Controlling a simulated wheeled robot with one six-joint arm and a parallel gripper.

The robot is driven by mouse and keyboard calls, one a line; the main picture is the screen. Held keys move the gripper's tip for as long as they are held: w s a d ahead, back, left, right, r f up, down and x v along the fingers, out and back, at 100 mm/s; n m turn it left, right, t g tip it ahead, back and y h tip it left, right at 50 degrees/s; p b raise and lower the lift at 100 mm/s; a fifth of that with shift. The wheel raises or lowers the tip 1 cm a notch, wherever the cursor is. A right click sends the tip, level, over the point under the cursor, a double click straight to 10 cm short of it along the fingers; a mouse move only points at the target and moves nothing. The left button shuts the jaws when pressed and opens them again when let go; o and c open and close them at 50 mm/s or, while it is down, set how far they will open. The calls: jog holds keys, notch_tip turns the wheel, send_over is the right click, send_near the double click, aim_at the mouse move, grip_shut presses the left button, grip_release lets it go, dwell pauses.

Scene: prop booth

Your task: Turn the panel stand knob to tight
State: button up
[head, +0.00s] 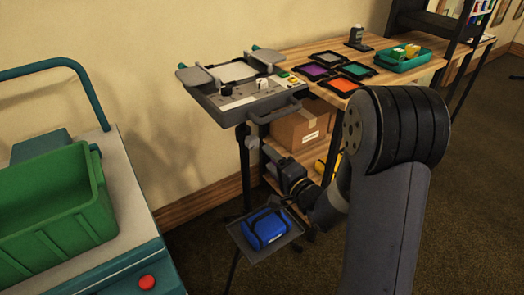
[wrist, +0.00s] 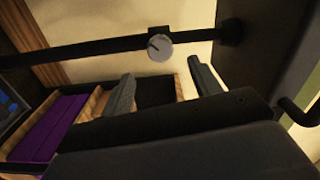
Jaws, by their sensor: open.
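The panel stand holds a grey control panel (head: 243,101) on a black post (head: 245,165). In the wrist view the post (wrist: 100,48) runs across the upper part, and a round grey knob (wrist: 159,47) with a dark pointer line sits on it. A small pale round shape on the post in the head view, probably this knob (head: 252,143), is beside my gripper (head: 271,156). In the wrist view my gripper (wrist: 162,85) has its two fingers spread apart. The knob shows beyond the gap between them, apart from both fingertips. I see no tight marking.
A small tray (head: 287,238) with a blue case (head: 265,228) is low below my gripper. A wooden table (head: 325,47) with coloured trays and a shelf with a cardboard box (head: 300,128) stand close behind. A green crate (head: 50,215) is at left.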

aim_at(255, 144)
jog(key=v, duration=0.2)
jog(key=shift+s+d, duration=0.15)
jog(key=shift+s, duration=0.15)
jog(key=x, duration=1.1)
jog(key=shift+s, duration=0.1)
